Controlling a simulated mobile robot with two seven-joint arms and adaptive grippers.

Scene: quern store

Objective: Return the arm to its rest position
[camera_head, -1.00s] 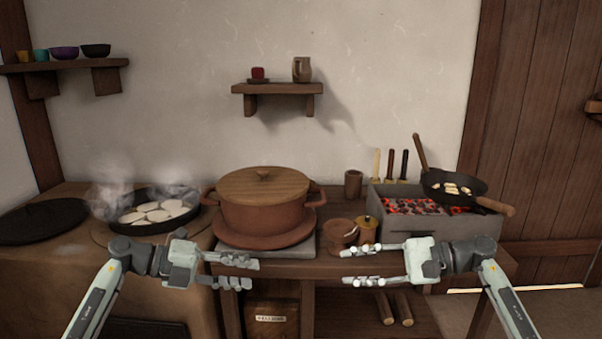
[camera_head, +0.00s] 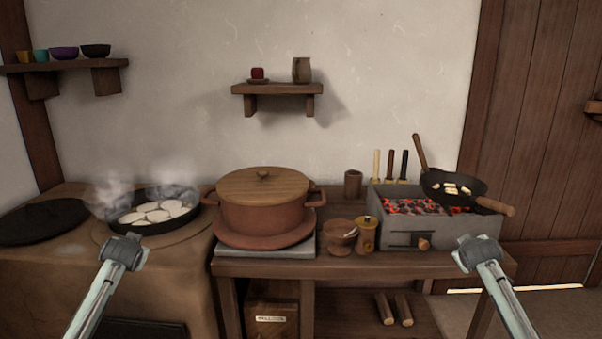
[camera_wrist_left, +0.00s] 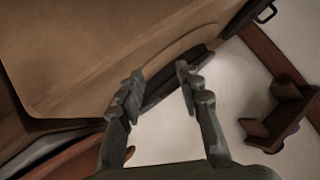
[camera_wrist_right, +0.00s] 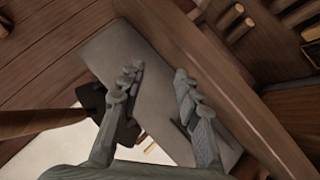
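My left arm (camera_head: 97,290) comes in from the lower left of the head view and my right arm (camera_head: 505,290) from the lower right.
A wooden table (camera_head: 370,265) holds a lidded clay pot (camera_head: 262,212), a small clay bowl (camera_head: 340,238), a lidded jar (camera_head: 365,235) and a brazier (camera_head: 450,230) with glowing coals and a black pan (camera_head: 453,183). A steaming pan (camera_head: 152,224) sits on the left stove.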

